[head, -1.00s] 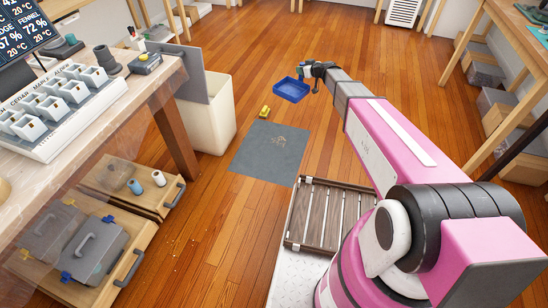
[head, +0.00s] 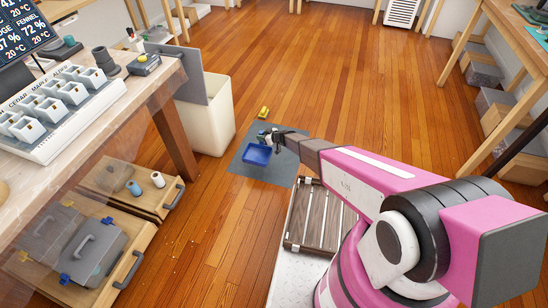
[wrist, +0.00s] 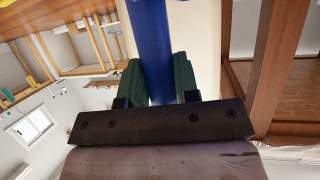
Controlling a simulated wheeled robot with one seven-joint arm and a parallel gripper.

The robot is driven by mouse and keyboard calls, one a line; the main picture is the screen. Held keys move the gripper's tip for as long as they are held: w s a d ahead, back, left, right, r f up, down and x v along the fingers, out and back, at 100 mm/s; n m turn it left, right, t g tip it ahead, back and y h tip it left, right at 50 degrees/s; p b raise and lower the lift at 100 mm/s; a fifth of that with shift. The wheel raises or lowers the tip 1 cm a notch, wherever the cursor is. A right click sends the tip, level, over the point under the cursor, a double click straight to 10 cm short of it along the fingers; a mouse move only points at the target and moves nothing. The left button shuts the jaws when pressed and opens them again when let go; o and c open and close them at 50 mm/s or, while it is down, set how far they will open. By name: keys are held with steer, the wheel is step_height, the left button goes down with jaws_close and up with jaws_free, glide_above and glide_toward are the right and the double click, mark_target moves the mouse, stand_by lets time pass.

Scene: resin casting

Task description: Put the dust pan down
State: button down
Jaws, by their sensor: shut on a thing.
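The blue dust pan (head: 257,154) is in my gripper (head: 272,137), over the grey mat (head: 247,172) on the wooden floor. I cannot tell from the head view whether the pan touches the mat or hangs above it. In the wrist view, the two green finger pads (wrist: 158,82) are shut on the blue handle (wrist: 149,40). The pan's tray lies outside the wrist view.
A small yellow object (head: 263,113) lies on the floor just beyond the mat. A cream bin (head: 208,120) stands left of the mat. A slatted wooden rack (head: 318,217) is to the near right. Open wooden floor lies beyond the mat.

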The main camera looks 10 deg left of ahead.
steer(key=w+d+f, duration=0.7)
steer(key=w+f, duration=0.1)
steer(key=f, duration=0.3)
steer(key=shift+w+d, duration=0.15)
steer(key=shift+w, duration=0.25)
steer(key=shift+f, duration=0.15)
steer(key=c, duration=0.9)
jaws_free()
steer(key=shift+o, duration=0.2)
